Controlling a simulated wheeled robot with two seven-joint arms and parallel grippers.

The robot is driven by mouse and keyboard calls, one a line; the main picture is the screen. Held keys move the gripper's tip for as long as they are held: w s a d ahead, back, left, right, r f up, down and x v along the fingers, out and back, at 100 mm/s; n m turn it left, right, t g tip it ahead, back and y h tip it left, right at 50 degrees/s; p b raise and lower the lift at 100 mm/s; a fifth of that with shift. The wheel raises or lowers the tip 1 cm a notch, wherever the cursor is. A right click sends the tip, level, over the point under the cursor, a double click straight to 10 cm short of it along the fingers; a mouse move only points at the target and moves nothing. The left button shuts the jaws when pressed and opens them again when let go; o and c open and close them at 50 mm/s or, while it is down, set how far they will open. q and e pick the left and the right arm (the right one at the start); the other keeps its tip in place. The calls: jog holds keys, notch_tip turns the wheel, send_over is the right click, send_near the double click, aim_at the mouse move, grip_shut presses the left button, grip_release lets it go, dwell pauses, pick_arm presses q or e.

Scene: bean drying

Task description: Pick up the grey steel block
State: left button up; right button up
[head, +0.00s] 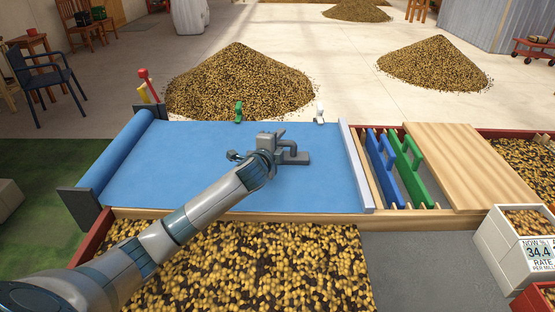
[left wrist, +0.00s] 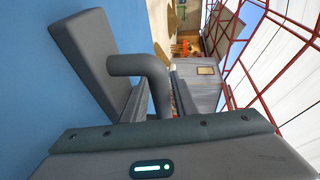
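The grey steel block (head: 299,159) is a flat plate with an arched handle, at the right part of the blue mat (head: 180,165). In the left wrist view the block (left wrist: 88,55) fills the upper left, its handle arching in between my fingers. My left gripper (head: 280,140) is at the handle in the head view. In the left wrist view its fingers (left wrist: 160,105) lie close on both sides of the handle, with no clear gap. The block looks to be at mat level; whether its underside touches is hidden. My right gripper is not in view.
A green clip (head: 239,111) and a white one (head: 320,113) are on the mat's far edge. A grey strip (head: 356,165) borders its right side, beside blue (head: 383,165) and green (head: 411,167) handled tools. Beans (head: 240,265) lie in front. The mat's left half is clear.

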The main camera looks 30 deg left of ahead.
pick_arm(q)
jog(key=shift+w, duration=0.25)
dwell(0.3)
grip_shut()
jog(key=shift+f, duration=0.15)
dwell(1.1)
